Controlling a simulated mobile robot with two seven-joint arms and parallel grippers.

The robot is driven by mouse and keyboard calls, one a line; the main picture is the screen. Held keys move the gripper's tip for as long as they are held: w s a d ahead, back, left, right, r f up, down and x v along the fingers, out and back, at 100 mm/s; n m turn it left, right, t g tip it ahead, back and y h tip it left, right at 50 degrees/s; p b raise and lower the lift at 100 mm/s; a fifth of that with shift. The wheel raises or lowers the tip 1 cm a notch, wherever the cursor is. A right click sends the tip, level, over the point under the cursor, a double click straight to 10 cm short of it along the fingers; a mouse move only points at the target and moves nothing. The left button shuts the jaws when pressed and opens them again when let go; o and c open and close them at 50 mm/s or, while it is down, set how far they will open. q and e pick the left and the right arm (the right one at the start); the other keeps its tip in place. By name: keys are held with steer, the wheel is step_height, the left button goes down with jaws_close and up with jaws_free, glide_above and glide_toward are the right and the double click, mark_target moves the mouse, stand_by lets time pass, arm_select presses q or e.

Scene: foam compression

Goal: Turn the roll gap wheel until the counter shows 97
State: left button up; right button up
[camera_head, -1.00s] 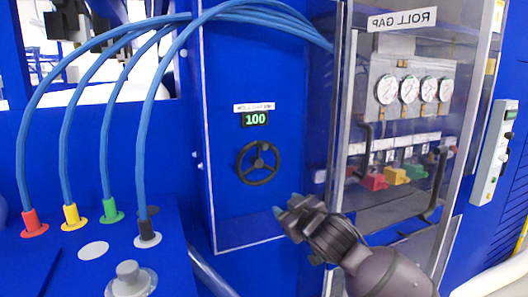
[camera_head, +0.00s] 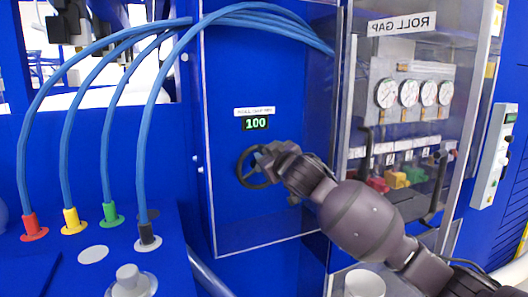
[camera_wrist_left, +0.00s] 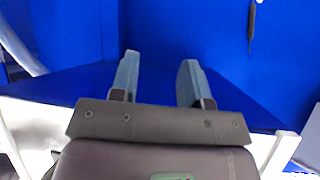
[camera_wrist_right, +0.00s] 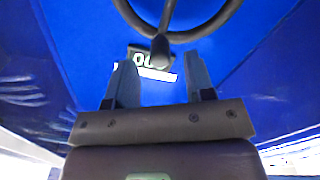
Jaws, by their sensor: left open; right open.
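The black roll gap wheel (camera_head: 246,170) is on the blue panel, with its right side hidden behind my right gripper. The counter (camera_head: 255,122) above it shows 100 in green. My right gripper (camera_head: 262,155) is at the right side of the wheel. In the right wrist view, the fingers of the right gripper (camera_wrist_right: 158,82) are apart, with the wheel's rim and handle knob (camera_wrist_right: 160,48) just beyond and between the tips. I cannot tell whether they touch. My left gripper (camera_wrist_left: 157,75) is open and empty in the left wrist view, facing blue surfaces.
Blue hoses (camera_head: 147,130) arch from coloured sockets on the left console to behind the panel. A white control box (camera_head: 494,155) is farther right.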

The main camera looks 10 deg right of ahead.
mark_target(264, 150)
steer(key=shift+w+a, duration=0.2)
steer(key=shift+w, duration=0.75)
steer(key=shift+w+a, duration=0.15)
steer(key=shift+w, duration=0.75)
steer(key=shift+c, duration=0.5)
jaws_close()
